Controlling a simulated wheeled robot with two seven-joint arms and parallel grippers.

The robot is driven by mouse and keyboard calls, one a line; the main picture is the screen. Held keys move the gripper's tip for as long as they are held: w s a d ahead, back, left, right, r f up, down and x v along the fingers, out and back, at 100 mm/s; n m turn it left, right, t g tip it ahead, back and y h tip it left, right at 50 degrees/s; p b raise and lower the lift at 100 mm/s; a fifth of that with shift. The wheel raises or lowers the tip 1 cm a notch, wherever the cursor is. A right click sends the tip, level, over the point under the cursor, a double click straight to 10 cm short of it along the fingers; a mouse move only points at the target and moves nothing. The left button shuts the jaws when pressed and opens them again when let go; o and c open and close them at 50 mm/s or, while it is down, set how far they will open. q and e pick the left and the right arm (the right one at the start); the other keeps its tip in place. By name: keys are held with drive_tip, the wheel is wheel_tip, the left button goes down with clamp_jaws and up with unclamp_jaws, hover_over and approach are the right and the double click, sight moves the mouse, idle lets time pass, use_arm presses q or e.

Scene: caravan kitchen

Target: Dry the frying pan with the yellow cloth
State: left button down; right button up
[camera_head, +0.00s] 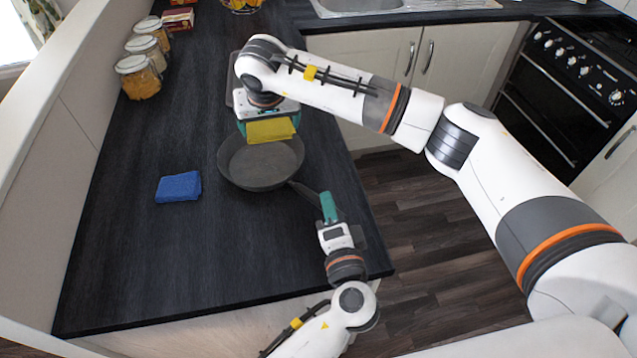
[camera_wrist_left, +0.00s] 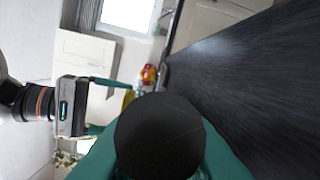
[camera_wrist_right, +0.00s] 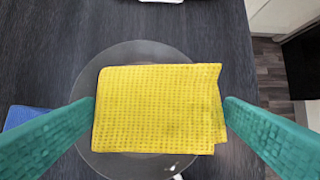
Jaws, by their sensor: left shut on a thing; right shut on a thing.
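The dark grey frying pan (camera_head: 258,172) lies on the dark countertop, its handle towards the front right. My left gripper (camera_head: 328,200) is shut on the pan's handle at the front right. In the left wrist view a dark round part of the pan's handle (camera_wrist_left: 160,135) fills the space between its fingers. My right gripper (camera_head: 268,124) is shut on the yellow cloth (camera_head: 270,131) over the far side of the pan. In the right wrist view the cloth (camera_wrist_right: 160,108) spans between the fingertips and covers much of the pan (camera_wrist_right: 150,52). I cannot tell whether cloth and pan touch.
Several lidded jars (camera_head: 140,77) stand along the wall at the back left. The sink (camera_head: 365,8) is at the back, the oven (camera_head: 560,85) at the right. The counter's front left is clear.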

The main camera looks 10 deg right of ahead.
sight(257, 131)
drive_tip(key=a, duration=0.1)
drive_tip(key=a+f, duration=0.1)
drive_tip(key=a, duration=0.1)
drive_tip(key=shift+f, duration=0.3)
drive_tip(key=shift+d+f, duration=0.1)
drive_tip(key=shift+f, duration=2.9)
drive_tip(key=shift+f, duration=0.85)
drive_tip(key=shift+s+d, duration=0.35)
drive_tip(key=shift+s, duration=0.25)
drive_tip(key=shift+s+d, duration=0.3)
drive_tip(key=shift+s, duration=0.3)
drive_tip(key=shift+w+d+f, duration=0.1)
drive_tip(key=shift+w+d, duration=0.3)
drive_tip(key=shift+w, duration=0.2)
drive_tip(key=shift+w+d, duration=0.35)
drive_tip(key=shift+w, duration=0.25)
drive_tip(key=shift+w+a, duration=0.35)
drive_tip(key=shift+w, duration=0.25)
drive_tip(key=shift+w+a, duration=0.35)
drive_tip(key=shift+w, duration=0.2)
drive_tip(key=shift+a, duration=1.5)
